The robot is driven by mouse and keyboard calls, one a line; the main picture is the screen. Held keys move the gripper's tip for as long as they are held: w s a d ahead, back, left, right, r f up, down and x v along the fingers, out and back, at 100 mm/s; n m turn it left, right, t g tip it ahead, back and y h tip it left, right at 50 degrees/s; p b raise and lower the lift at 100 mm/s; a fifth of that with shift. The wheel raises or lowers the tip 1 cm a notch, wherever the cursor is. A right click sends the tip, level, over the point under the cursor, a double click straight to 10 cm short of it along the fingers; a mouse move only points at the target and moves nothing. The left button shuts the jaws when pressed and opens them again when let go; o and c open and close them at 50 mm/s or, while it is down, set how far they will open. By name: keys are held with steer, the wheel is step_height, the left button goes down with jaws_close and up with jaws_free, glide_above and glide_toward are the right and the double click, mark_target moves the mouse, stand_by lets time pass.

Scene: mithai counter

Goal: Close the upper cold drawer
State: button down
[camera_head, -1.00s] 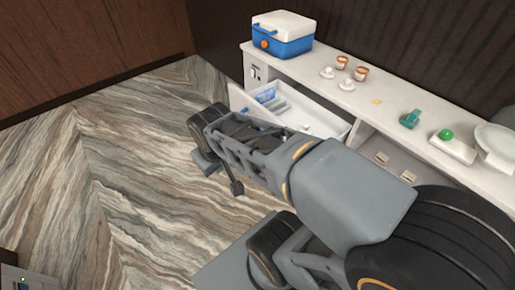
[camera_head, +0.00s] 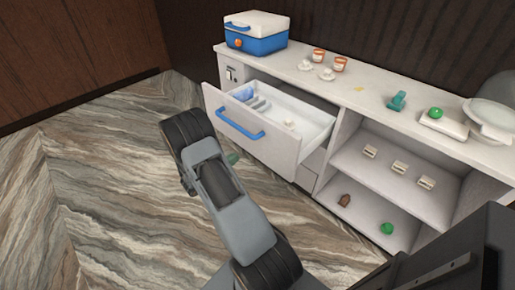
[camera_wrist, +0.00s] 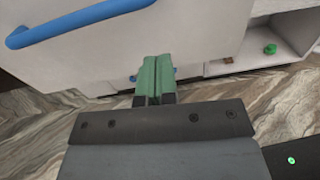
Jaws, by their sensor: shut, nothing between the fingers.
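The upper cold drawer (camera_head: 250,137) stands pulled out from the white counter, with a blue bar handle (camera_head: 240,124) on its front. Inside it lie a blue item, grey dividers and a small pale item. In the wrist view the drawer front (camera_wrist: 180,30) and the blue handle (camera_wrist: 75,22) fill the upper left. My gripper (camera_wrist: 153,62) has green fingers pressed together with nothing between them. It points at the lower part of the drawer front, below and right of the handle; contact cannot be told. In the head view its green tip (camera_head: 232,158) shows in front of the drawer, partly hidden by my arm.
A blue and white cool box (camera_head: 256,42), cups, a teal item (camera_head: 397,101) and a tray with a green ball (camera_head: 436,113) stand on the counter top. Open shelves (camera_head: 385,180) to the right hold small items. The marbled floor left of the counter is clear.

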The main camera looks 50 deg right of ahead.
steer(key=f, duration=0.1)
steer(key=n+t, duration=0.1)
glide_toward(262, 140)
steer(key=shift+h, duration=0.3)
steer(key=d, duration=0.7)
steer(key=shift+s+d+f, duration=0.2)
steer(key=shift+d+f, duration=0.05)
steer(key=shift+d+b, duration=0.1)
steer(key=shift+b, duration=0.2)
